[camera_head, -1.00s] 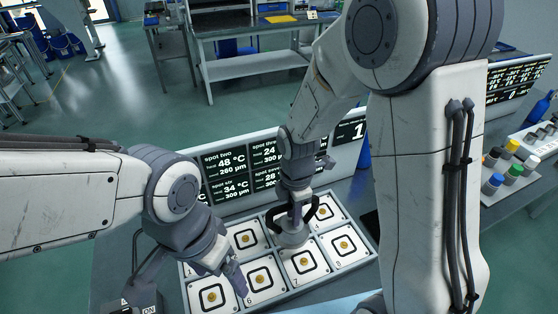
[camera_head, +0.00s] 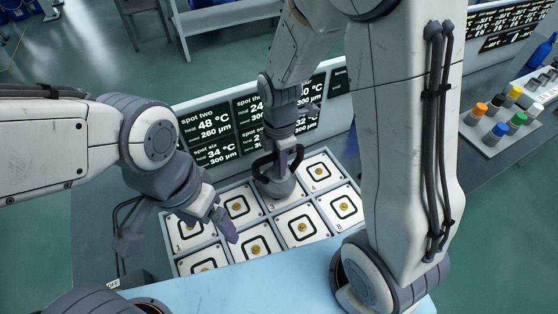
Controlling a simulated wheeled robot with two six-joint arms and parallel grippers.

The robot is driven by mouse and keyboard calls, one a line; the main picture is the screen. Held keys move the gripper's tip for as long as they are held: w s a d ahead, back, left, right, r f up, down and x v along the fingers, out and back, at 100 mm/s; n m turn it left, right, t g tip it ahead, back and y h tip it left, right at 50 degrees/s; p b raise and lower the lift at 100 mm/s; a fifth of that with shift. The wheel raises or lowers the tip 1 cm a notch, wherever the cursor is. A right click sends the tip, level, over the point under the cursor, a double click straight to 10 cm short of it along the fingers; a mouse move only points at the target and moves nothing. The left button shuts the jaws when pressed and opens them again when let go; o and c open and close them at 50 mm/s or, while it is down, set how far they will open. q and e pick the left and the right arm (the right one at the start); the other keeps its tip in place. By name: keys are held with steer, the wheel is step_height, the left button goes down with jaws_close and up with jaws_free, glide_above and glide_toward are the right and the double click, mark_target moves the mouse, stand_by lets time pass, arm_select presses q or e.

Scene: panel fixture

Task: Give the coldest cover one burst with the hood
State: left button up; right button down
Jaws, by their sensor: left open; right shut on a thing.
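The panel fixture (camera_head: 268,221) holds white covers in two rows, each with a black rounded square and a gold centre. My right gripper (camera_head: 278,160) is shut on the hood (camera_head: 276,187), a grey dome with black curved handles. The hood is over the back-row place between cover two (camera_head: 239,205) and cover four (camera_head: 318,172), hiding that cover; I cannot tell whether it touches. Cover seven (camera_head: 303,227) lies in front. My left gripper (camera_head: 180,234) is open and empty over the fixture's left end. The readout board (camera_head: 222,150) shows spot two 48 °C and spot six 34 °C; other readings are partly hidden.
A light blue surface (camera_head: 240,290) lies along the front edge. A tray with coloured-capped bottles (camera_head: 497,130) stands at the right, with a second readout board (camera_head: 500,30) behind it. My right arm blocks part of the fixture's right end.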

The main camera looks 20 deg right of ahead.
arm_select(q)
steer(key=shift+f+b, duration=0.35)
steer(key=shift+f, duration=0.35)
arm_select(e)
steer(key=shift+f, duration=0.7)
arm_select(q)
steer(key=shift+f+b, duration=0.45)
arm_select(e)
steer(key=shift+f, duration=0.7)
arm_select(q)
steer(key=shift+s, duration=0.1)
arm_select(e)
steer(key=shift+s+f, duration=0.2)
steer(key=shift+s, duration=0.05)
arm_select(q)
steer(key=shift+f, duration=0.1)
arm_select(e)
steer(key=shift+f, duration=0.2)
stand_by(0.7)
steer(key=shift+r, duration=0.1)
stand_by(0.8)
steer(key=shift+w+r+p, duration=0.1)
steer(key=shift+r+p, duration=0.45)
steer(key=shift+p, duration=0.05)
step_height(320, 180, up, 6)
steer(key=p, duration=0.5)
steer(key=shift+w+r+p, duration=0.1)
steer(key=shift+p, duration=0.25)
arm_select(q)
step_height(320, 180, up, 7)
